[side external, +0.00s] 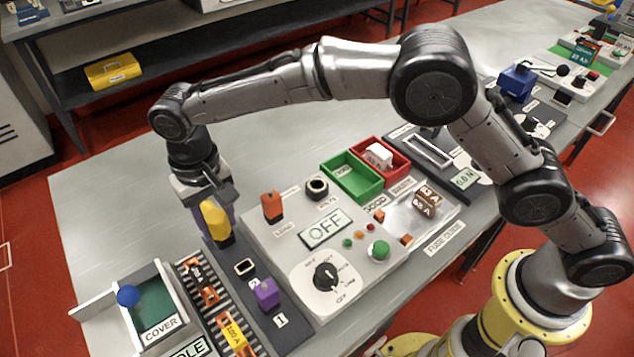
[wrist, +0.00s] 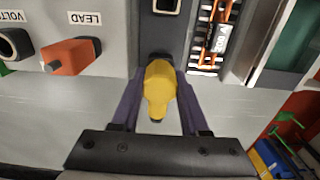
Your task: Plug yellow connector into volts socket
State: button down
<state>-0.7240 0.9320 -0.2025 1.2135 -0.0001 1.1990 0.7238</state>
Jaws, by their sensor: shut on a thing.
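The yellow connector (side external: 216,222) is between the fingers of my gripper (side external: 218,232), which is shut on it, at the far end of the dark numbered strip (side external: 273,333). In the wrist view the yellow connector (wrist: 159,90) lies between both purple fingers of my gripper (wrist: 158,80). I cannot tell whether its lower end is seated in the strip or just above it. The volts socket (side external: 317,187) is an empty, dark-rimmed opening at the back of the grey panel. In the wrist view the volts socket (wrist: 13,46) is at upper left.
An orange lead connector (side external: 272,205) stands on the panel between my gripper and the volts socket. A purple connector (side external: 266,293) and an empty socket (side external: 245,267) are on the strip. The table behind my gripper is clear.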

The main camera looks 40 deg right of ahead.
jog(key=shift+r, duration=0.4)
jog(key=shift+r, duration=0.25)
jog(key=shift+r, duration=1.2)
dwell(0.3)
jog(key=shift+r, duration=2.5)
jog(key=s+d+r+m, duration=0.1)
jog(key=d, duration=0.8)
jog(key=s+d+r+m, duration=0.1)
jog(key=d, duration=0.9)
jog(key=shift+s+d, duration=0.25)
jog(key=shift+r, duration=0.15)
jog(key=shift+f, duration=2.95)
